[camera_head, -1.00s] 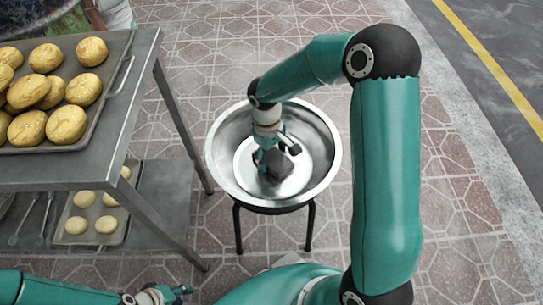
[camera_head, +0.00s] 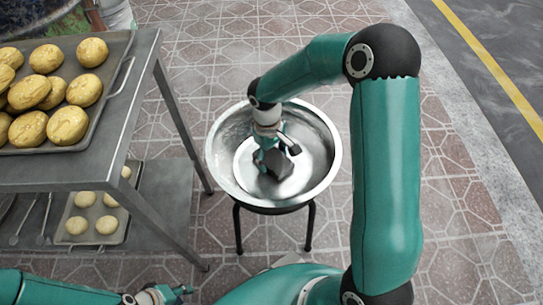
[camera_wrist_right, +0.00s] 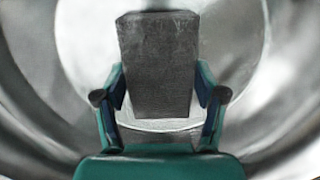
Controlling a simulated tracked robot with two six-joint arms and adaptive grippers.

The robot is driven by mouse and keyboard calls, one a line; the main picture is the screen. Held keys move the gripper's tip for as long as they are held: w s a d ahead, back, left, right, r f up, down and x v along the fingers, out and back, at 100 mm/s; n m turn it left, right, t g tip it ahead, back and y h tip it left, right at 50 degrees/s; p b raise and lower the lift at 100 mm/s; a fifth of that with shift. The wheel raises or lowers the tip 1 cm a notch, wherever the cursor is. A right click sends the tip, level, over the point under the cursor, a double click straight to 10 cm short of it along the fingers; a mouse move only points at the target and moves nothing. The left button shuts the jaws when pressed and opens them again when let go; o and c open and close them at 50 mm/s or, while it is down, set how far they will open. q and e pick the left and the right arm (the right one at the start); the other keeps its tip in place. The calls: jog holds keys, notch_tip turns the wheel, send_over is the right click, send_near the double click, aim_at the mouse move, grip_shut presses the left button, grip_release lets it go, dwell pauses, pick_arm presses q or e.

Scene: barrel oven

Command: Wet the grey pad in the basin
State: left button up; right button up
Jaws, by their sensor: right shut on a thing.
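The metal basin (camera_head: 327,160) is a wide round bowl on a dark stand, to the right of the metal table. My right gripper (camera_head: 270,160) reaches down inside it and is shut on the grey pad (camera_head: 275,164). In the right wrist view the grey pad (camera_wrist_right: 158,65) is a dark, flat piece between the two fingers of my right gripper (camera_wrist_right: 160,98). The basin's shiny inner wall (camera_wrist_right: 275,60) surrounds it there. I cannot tell the water level, or if the pad touches the bottom. My left gripper (camera_head: 172,294) is at the lower left, away from the basin; its finger opening is unclear.
A metal table (camera_head: 110,148) stands at the left with a tray (camera_head: 118,55) of golden buns. Its lower shelf (camera_head: 160,200) holds a smaller tray (camera_head: 70,236) of pale buns and some utensils. Tiled floor is free behind the basin.

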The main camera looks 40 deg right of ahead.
aim_at(272, 157)
jog(key=shift+r+p, duration=2.4)
jog(key=shift+r, duration=1)
jog(key=shift+r, duration=0.3)
notch_tip(272, 157, up, 6)
jog(key=p, duration=0.5)
jog(key=w+a+b, duration=0.5)
jog(key=w+a, duration=0.2)
jog(key=a, duration=0.1)
notch_tip(272, 157, up, 17)
jog(key=s+m+p, duration=0.1)
jog(key=s+p, duration=0.1)
jog(key=p, duration=2.2)
jog(key=shift+d+m+p, duration=0.15)
jog(key=shift+m+p, duration=0.15)
jog(key=shift+m, duration=0.1)
